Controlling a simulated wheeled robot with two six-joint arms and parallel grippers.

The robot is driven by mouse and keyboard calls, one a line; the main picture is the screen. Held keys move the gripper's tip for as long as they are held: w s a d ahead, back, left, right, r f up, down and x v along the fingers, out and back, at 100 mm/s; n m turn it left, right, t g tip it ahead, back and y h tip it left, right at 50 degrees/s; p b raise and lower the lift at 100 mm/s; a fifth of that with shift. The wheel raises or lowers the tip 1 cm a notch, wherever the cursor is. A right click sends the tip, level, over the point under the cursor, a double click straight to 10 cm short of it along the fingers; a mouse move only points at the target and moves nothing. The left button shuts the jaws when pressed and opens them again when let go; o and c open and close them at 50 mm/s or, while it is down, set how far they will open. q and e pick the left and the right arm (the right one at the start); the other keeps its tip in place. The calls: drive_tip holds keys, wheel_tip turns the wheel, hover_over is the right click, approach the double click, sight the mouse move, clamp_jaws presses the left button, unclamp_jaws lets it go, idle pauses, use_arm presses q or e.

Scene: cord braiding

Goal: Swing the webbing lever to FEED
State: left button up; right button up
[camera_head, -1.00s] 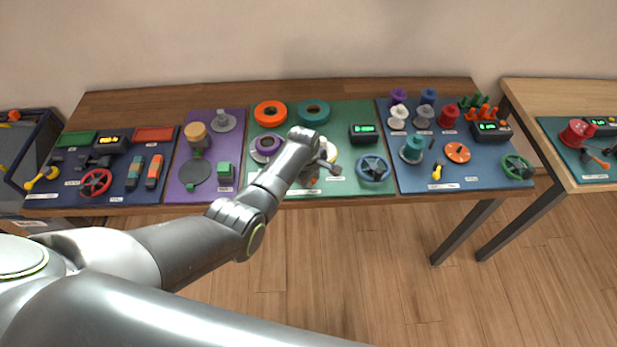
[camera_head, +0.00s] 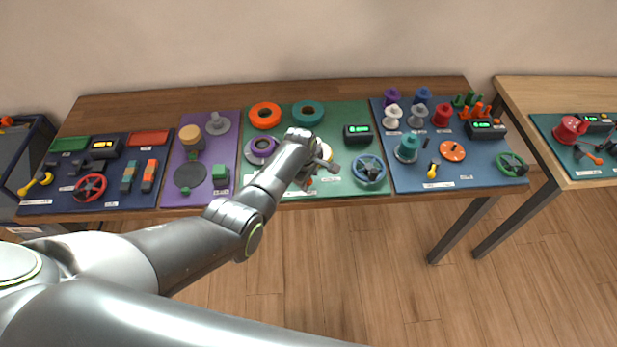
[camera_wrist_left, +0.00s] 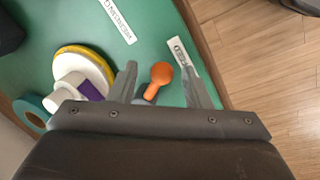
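The webbing lever (camera_wrist_left: 160,74) shows its orange ball knob in the left wrist view, on the green panel (camera_wrist_left: 150,45). In the head view its orange part (camera_head: 309,182) is mostly hidden behind my arm. A FEED label (camera_wrist_left: 182,57) lies beside the knob, near the panel's edge, and a WEBBING label (camera_wrist_left: 117,20) lies farther up. My left gripper (camera_wrist_left: 161,82) is open, with one finger on each side of the knob and visible gaps between. The lever's base is hidden by the gripper. My right gripper is not in view.
A white and yellow spool (camera_wrist_left: 84,70) stands left of the fingers in the left wrist view. Other panels with knobs and spools flank the green one.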

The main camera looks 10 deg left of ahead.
use_arm(q)
drive_tip(key=shift+s+r, duration=0.1)
drive_tip(key=shift+r, duration=0.45)
drive_tip(key=s+a+r, duration=0.1)
drive_tip(key=s+r, duration=0.2)
drive_tip(key=r, duration=1.3)
drive_tip(key=shift+a, duration=0.1)
